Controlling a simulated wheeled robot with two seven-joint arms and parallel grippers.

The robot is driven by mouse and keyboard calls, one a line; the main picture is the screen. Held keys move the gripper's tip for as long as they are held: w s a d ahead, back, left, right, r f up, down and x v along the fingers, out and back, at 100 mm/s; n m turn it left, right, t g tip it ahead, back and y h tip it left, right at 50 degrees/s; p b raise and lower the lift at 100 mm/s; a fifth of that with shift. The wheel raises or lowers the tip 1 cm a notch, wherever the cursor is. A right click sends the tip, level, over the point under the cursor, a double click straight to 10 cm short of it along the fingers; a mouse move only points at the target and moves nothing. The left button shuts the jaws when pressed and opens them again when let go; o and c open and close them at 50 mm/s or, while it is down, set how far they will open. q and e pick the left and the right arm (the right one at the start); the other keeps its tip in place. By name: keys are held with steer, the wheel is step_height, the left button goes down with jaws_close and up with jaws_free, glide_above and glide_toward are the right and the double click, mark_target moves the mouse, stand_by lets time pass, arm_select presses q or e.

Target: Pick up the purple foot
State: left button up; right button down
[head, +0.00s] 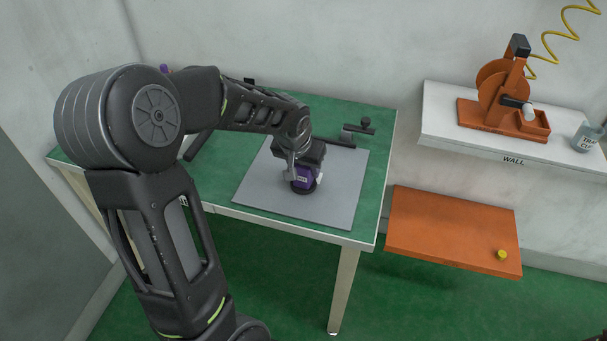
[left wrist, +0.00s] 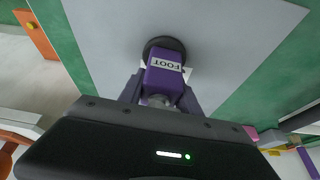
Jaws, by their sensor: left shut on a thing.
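The purple foot (head: 306,178) has a dark round base and stands on the grey mat (head: 262,190) on the green table. In the left wrist view the foot (left wrist: 163,80) carries a white label reading FOOT, and its dark disc base lies beyond it against the mat. My left gripper (head: 303,168) reaches down over the foot and is shut on it. In the left wrist view the two fingers of my left gripper (left wrist: 160,92) sit on either side of the purple body. My right gripper is not in view.
A dark fixture (head: 352,133) stands at the mat's back right. To the right are an orange shelf (head: 440,232) with a yellow piece (head: 502,255), and a white wall shelf (head: 440,135) with an orange machine (head: 500,95) and a cup (head: 586,138). The mat's front is clear.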

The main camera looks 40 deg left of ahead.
arm_select(q)
jaws_close()
step_height(320, 180, up, 10)
steer(key=shift+r, duration=0.1)
stand_by(0.4)
stand_by(0.5)
